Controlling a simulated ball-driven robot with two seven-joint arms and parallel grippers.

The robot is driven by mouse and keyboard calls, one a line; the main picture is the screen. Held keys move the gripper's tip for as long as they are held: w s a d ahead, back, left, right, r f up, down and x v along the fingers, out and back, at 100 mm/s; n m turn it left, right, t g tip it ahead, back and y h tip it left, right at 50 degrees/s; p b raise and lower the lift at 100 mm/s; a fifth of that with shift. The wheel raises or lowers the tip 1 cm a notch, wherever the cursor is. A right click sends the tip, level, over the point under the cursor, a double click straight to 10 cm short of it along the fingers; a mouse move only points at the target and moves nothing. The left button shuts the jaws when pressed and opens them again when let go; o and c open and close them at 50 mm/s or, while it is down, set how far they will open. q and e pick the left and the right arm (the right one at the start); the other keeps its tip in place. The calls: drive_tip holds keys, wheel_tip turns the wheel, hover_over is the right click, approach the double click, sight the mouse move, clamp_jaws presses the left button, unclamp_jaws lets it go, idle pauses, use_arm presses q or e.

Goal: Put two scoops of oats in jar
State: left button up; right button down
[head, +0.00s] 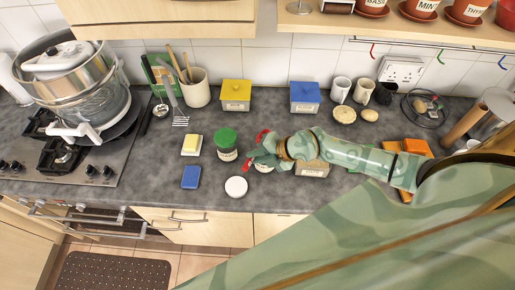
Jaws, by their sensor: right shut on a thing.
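My right gripper (257,153) is over the middle of the counter, its green arm coming in from the right. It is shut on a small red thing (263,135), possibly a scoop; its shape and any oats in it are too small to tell. A pale jar (262,168) stands just under the gripper, partly covered by it; its contents cannot be made out. A round white lid (236,187) lies in front to its left. A tan box (315,169) is partly hidden behind my right forearm; I cannot tell whether it holds oats. My left gripper is not in view.
A green-lidded jar (226,143) stands close left of the gripper. A yellow box (236,95) and a blue box (305,97) stand at the back. A butter dish (191,145) and a blue sponge (191,177) lie left. The hob (60,165) with stacked pots is far left.

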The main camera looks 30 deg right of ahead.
drive_tip(key=r+g+h+p, duration=0.1)
drive_tip(key=g+p, duration=0.1)
drive_tip(key=g+h+p, duration=0.2)
drive_tip(key=g, duration=0.1)
drive_tip(key=r+g+h+p, duration=0.1)
drive_tip(key=g+h+p, duration=0.1)
drive_tip(key=shift+w+a+r+g, duration=0.15)
drive_tip(key=shift+w+r+g, duration=0.1)
drive_tip(key=shift+r+g, duration=0.15)
idle(0.5)
